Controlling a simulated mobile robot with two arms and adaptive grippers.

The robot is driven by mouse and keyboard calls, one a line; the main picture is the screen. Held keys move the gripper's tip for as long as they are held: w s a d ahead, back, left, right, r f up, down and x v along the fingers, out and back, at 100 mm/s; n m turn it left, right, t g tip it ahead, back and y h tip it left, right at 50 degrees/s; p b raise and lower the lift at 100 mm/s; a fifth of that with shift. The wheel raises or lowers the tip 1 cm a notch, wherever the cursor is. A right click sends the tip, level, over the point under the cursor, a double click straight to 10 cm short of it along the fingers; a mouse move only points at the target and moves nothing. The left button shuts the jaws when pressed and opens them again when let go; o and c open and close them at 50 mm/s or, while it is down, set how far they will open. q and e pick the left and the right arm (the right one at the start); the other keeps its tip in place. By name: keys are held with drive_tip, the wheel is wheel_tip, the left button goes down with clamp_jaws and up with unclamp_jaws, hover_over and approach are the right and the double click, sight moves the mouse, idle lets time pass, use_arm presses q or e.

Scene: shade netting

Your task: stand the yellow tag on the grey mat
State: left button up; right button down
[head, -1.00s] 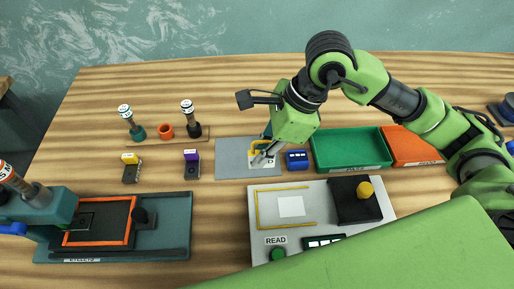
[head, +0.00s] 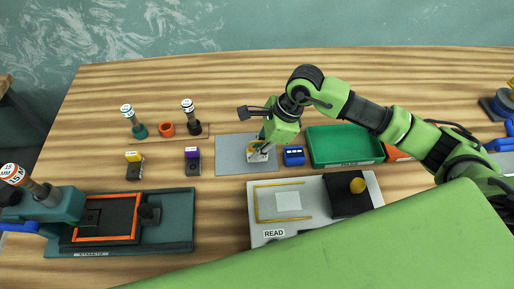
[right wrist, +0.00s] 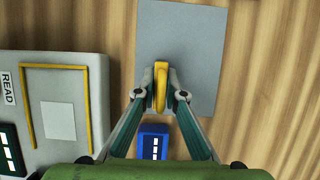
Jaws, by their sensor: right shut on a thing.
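The yellow tag (right wrist: 161,86) is between the fingertips of my right gripper (right wrist: 160,95), seen nearly edge-on in the right wrist view. It also shows in the head view as a small yellow shape (head: 254,146), partly hidden by the gripper. My right gripper (head: 259,152) is shut on it over the grey mat (head: 232,160). The mat also shows in the right wrist view (right wrist: 190,40), beneath and beyond the tag. I cannot tell whether the tag touches the mat. My left gripper is not in view.
A blue block (head: 294,155) sits just right of the mat. Farther right are a green tray (head: 340,162) and an orange tray (head: 398,154). A grey reader panel (head: 268,232) lies in front. Small yellow-topped (head: 134,165) and purple-topped (head: 192,161) blocks stand left.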

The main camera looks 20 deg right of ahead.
drive_tip(key=shift+f, duration=0.1)
drive_tip(key=c, duration=2.1)
unclamp_jaws()
drive_tip(key=shift+r, duration=0.25)
drive_tip(key=b+v, duration=0.3)
drive_tip(key=v, duration=0.8)
drive_tip(key=shift+d+r, duration=0.2)
drive_tip(key=shift+r, duration=0.15)
drive_tip(key=shift+f, duration=0.1)
